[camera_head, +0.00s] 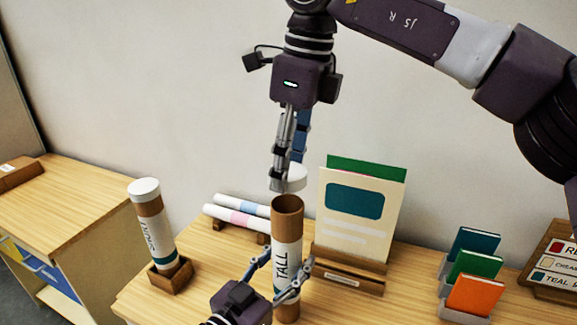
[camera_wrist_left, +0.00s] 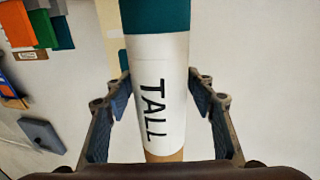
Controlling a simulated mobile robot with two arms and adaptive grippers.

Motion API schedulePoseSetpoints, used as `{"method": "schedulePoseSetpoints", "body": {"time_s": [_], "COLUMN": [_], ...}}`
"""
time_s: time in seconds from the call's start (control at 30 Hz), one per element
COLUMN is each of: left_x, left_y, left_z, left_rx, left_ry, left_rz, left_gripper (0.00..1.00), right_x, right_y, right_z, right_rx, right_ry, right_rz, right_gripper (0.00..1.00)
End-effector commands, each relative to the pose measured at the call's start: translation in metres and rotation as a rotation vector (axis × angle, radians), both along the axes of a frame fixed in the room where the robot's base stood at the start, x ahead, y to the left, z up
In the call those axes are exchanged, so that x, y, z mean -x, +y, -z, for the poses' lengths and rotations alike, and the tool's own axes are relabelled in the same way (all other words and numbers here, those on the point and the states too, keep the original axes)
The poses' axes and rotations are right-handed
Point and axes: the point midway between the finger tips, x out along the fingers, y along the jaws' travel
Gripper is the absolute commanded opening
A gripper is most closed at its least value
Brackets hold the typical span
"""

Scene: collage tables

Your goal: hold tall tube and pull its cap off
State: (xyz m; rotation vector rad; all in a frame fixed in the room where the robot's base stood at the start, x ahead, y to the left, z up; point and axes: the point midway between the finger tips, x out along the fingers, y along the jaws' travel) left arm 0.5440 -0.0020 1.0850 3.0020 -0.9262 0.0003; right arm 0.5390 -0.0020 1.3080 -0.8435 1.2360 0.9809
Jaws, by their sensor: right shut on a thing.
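The tall tube (camera_head: 286,234), brown with a white TALL label, stands upright at the middle of the table with its top open. The white cap (camera_head: 296,180) is off the tube, just above and behind its rim. My right gripper (camera_head: 284,184) points down and is shut on the cap; its fingers hide part of it. My left gripper (camera_head: 286,278) is low at the tube, with one finger on each side. In the left wrist view the tube (camera_wrist_left: 158,55) stands between the spread fingers, and a gap shows at the right finger.
A second capped tube (camera_head: 152,226) stands in a wooden holder (camera_head: 170,278) at left. Rolled papers (camera_head: 236,218) lie behind. A card stand (camera_head: 348,280) is close at right of the tall tube. Coloured booklets (camera_head: 474,264) and a sign board (camera_head: 552,268) are farther right.

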Motion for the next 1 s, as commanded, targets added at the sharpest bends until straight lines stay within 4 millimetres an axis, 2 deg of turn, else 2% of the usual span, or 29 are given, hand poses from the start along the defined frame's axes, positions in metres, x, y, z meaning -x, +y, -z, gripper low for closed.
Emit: {"method": "schedulePoseSetpoints", "body": {"time_s": [0.07,0.47,1.0], "left_x": [0.000,0.006,0.082], "left_y": [0.000,0.004,0.055], "left_z": [0.000,0.002,0.001], "left_rx": [0.000,-0.001,-0.002], "left_ry": [0.000,0.003,0.003], "left_rz": [0.000,0.000,0.001], "left_gripper": [0.61,0.61,0.61], "right_x": [0.000,0.000,0.000], "right_y": [0.000,0.000,0.000], "right_z": [0.000,0.000,0.000], "right_rx": [0.000,0.000,0.000], "right_ry": [0.000,0.000,0.000], "right_rz": [0.000,0.000,0.000], "right_gripper": [0.17,0.17,0.17]}}
